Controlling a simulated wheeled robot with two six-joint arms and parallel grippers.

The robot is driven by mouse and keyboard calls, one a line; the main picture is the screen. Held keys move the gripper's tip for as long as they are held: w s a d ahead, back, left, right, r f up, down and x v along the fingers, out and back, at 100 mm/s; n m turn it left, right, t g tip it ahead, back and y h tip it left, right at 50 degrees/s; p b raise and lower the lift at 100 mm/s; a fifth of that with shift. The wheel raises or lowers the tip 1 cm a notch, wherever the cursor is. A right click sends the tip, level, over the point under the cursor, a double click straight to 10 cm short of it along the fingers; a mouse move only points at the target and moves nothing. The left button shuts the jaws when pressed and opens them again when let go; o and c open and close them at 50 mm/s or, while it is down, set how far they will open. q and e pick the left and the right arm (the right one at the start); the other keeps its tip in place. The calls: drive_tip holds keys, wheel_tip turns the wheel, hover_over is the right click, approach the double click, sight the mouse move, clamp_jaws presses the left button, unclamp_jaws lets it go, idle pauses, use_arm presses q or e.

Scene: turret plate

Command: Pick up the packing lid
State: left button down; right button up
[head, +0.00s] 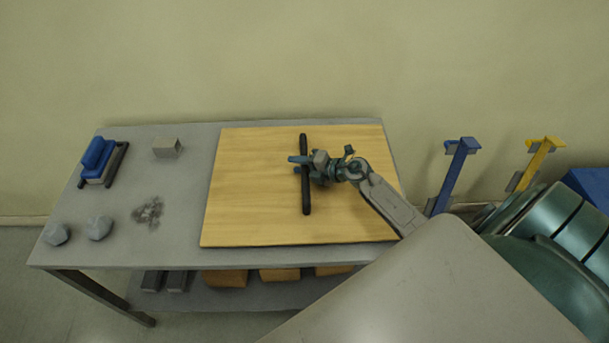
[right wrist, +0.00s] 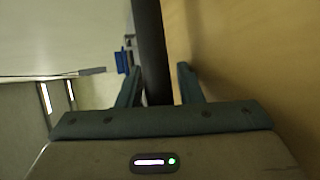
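A wide pale wooden panel, which I take as the packing lid (head: 245,190), lies flat on the grey table in the head view. A long black bar (head: 306,195) runs across its middle, like a handle. My right gripper (head: 300,164) is over the panel, at the bar. In the right wrist view, the black bar (right wrist: 150,45) passes between the two fingers (right wrist: 158,85), with a small gap at the right finger. The fingers look open around the bar. The wooden surface (right wrist: 245,60) fills the right side there. My left gripper is not in view.
On the table's left (head: 190,215) are a blue block on a dark frame (head: 97,160), a grey box (head: 167,148), two grey lumps (head: 98,228) and a dark pile (head: 148,212). A blue post (head: 453,175) and a yellow post (head: 534,165) stand to the right.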

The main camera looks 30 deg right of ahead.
clamp_jaws()
idle(1.2)
drive_tip(key=shift+w+r, duration=0.1)
drive_tip(key=shift+r, duration=0.05)
